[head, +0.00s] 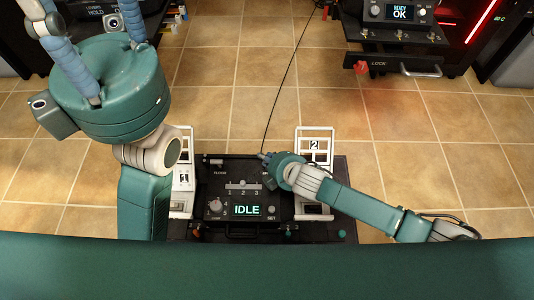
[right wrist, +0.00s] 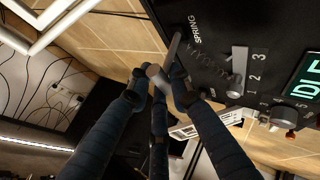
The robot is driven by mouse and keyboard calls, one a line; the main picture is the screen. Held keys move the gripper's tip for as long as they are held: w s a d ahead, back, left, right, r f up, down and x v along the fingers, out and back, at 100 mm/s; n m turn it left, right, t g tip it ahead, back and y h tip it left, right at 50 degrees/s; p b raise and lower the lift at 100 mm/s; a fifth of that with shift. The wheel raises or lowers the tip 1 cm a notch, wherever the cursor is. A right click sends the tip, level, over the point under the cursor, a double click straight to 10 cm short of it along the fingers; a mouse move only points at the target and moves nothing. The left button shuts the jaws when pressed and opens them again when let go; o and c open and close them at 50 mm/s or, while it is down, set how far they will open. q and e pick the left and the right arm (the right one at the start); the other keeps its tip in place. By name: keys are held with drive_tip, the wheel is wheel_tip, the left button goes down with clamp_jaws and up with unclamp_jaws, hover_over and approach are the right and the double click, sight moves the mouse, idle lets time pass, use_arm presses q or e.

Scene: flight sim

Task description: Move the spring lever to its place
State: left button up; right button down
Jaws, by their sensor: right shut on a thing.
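The spring lever (right wrist: 172,50) is a thin grey bar beside the SPRING label on the black control panel (head: 233,184) in the right wrist view. My right gripper (right wrist: 160,80) is shut on it, with blue fingers around its lower end. In the head view, my right gripper (head: 268,160) is at the panel's upper right corner and hides most of the lever there. The lever's exact setting cannot be read. My left gripper (head: 88,22) is raised at the upper left, with its blue fingers spread and empty, away from the panel.
The panel has a numbered slider (head: 242,186), a knob (head: 216,206) and a display (head: 247,210) reading IDLE. White frames marked 1 (head: 184,178) and 2 (head: 314,145) stand beside it. A cable runs back across the tiled floor (head: 262,65). A READY OK console (head: 398,12) stands at the back right.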

drive_tip(key=shift+s+d+f+t, duration=0.35)
drive_tip(key=shift+d+f+t, duration=0.1)
drive_tip(key=shift+t, duration=0.15)
drive_tip(key=shift+s, duration=0.1)
drive_tip(key=c, duration=1.5)
unclamp_jaws()
drive_tip(key=shift+o, duration=0.2)
drive_tip(key=shift+r, duration=0.15)
drive_tip(key=shift+a+r, duration=0.15)
drive_tip(key=v, duration=1.2)
